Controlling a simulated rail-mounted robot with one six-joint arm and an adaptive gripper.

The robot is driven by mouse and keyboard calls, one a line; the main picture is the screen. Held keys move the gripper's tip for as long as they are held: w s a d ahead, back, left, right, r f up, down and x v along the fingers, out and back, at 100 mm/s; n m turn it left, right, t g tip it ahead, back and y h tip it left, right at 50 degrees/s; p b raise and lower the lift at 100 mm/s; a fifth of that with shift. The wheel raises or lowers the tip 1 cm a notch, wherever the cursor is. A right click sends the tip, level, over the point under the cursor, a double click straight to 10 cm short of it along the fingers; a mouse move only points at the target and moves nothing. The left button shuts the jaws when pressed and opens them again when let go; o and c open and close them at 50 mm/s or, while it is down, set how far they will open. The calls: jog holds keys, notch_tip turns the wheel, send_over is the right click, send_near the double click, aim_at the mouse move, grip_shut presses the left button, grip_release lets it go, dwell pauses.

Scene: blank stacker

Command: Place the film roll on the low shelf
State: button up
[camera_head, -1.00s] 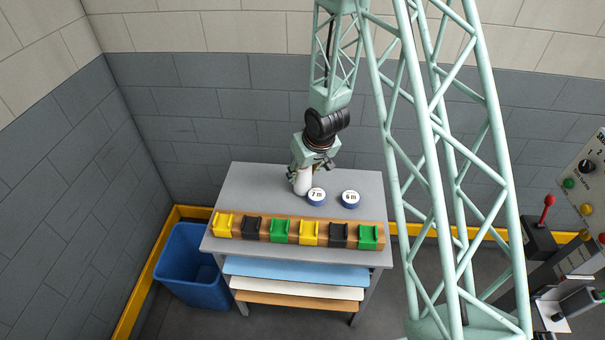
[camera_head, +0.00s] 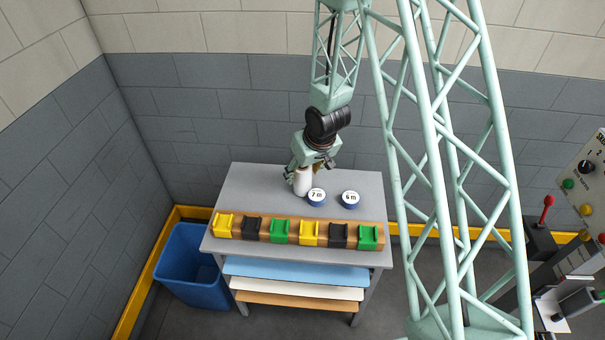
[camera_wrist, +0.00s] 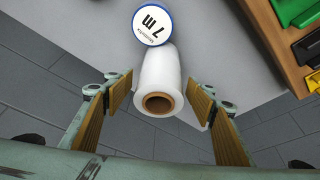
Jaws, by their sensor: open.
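The film roll (camera_head: 302,183) is white and stands upright on the grey table top, beside a round blue-edged label marked 7 m. In the wrist view the film roll (camera_wrist: 160,84) shows its brown core end toward the camera. My gripper (camera_head: 309,168) is above and around the top of the roll. In the wrist view my gripper (camera_wrist: 164,104) is open, one wood-coloured finger pad on each side, with gaps between pads and roll. The low shelf may be one of the levels under the table top: blue (camera_head: 290,271), white (camera_head: 290,288) or wood-coloured (camera_head: 300,300).
The 7 m disc (camera_head: 316,197) is close against the roll, and a 6 m disc (camera_head: 350,199) lies to the right. A wooden rack (camera_head: 265,236) with yellow, black and green holders runs along the front edge. A blue bin (camera_head: 190,268) stands left of the table.

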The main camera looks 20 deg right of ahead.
jog(key=a+p+v, duration=0.1)
jog(key=p+v, duration=0.1)
jog(key=v, duration=0.9)
jog(key=shift+d+p, duration=0.35)
jog(key=shift+d, duration=0.15)
jog(key=shift+r, duration=0.15)
dwell(0.3)
jog(key=s+d+r+m+h, duration=0.1)
jog(key=s+d+r, duration=0.1)
jog(key=s+r, duration=0.5)
jog(key=s+d+r+h, duration=0.1)
jog(key=s+r, duration=0.2)
jog(key=r, duration=0.7)
jog(key=s+d+r+m, duration=0.1)
jog(key=s+d+r, duration=0.1)
jog(key=s+r, duration=0.5)
jog(key=s+a+r, duration=0.1)
jog(key=s+r, duration=0.3)
jog(key=s, duration=0.4)
jog(key=s+a+r, duration=0.2)
jog(key=s+r, duration=0.2)
jog(key=s, duration=0.4)
jog(key=s+a+r+y, duration=0.1)
jog(key=s+r, duration=0.3)
jog(key=s, duration=0.5)
jog(key=shift+a+r+m, duration=0.3)
jog(key=shift+a+r, duration=0.1)
jog(key=shift+a, duration=0.3)
